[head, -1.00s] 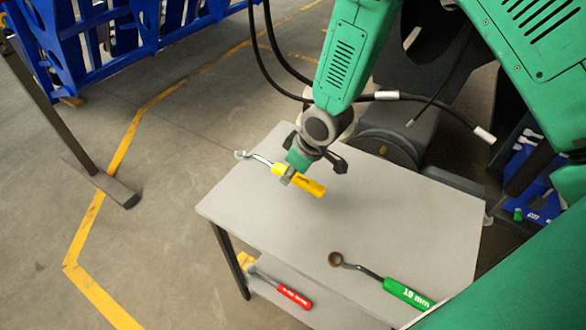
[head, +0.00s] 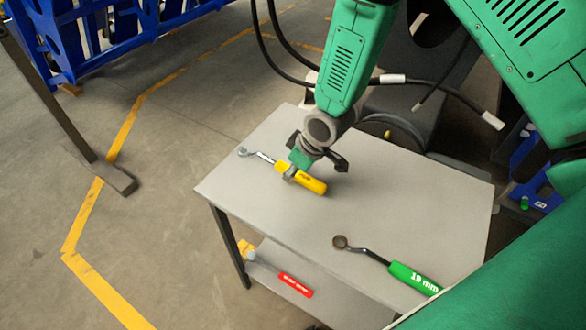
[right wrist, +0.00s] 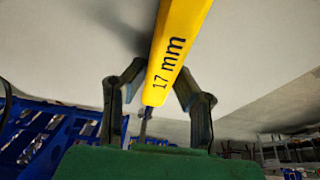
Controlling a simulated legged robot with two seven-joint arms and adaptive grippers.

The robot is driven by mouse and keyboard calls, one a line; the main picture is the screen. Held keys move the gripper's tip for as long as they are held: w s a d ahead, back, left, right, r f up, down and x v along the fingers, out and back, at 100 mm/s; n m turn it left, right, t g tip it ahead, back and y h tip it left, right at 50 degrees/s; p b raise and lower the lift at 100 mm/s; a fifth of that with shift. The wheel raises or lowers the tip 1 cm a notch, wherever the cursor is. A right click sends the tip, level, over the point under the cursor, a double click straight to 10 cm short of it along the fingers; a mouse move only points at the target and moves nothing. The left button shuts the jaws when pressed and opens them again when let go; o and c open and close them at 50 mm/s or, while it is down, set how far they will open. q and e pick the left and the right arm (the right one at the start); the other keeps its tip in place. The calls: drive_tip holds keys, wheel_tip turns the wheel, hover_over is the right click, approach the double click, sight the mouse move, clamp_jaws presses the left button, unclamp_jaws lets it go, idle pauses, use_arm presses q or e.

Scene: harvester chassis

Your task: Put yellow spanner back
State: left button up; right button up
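The yellow spanner (head: 312,186), with a silver ring end pointing to the back left, is in my right gripper (head: 291,175) over the left back part of the grey table top (head: 270,210). In the right wrist view its yellow handle (right wrist: 178,45), marked "17 mm", runs between the two fingers (right wrist: 160,90), which close on its sides. The table surface lies close behind the handle, with a shadow on it. I cannot tell whether the spanner touches the table. My left gripper is not in view.
A green 19 mm spanner (head: 412,277) lies at the table's right front. A red-handled tool (head: 295,285) and a yellow item (head: 245,250) are on the lower shelf. Blue racks (head: 95,35) stand at the back left. The table's middle is clear.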

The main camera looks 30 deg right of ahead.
drive_tip(key=o, duration=0.4)
drive_tip(key=shift+d, duration=0.5)
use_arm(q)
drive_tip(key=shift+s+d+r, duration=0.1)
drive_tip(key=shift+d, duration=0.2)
use_arm(e)
drive_tip(key=v, duration=1.1)
drive_tip(key=shift+r, duration=0.3)
drive_tip(key=shift+s+d, duration=0.1)
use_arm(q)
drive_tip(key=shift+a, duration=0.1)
use_arm(e)
drive_tip(key=shift+r, duration=0.1)
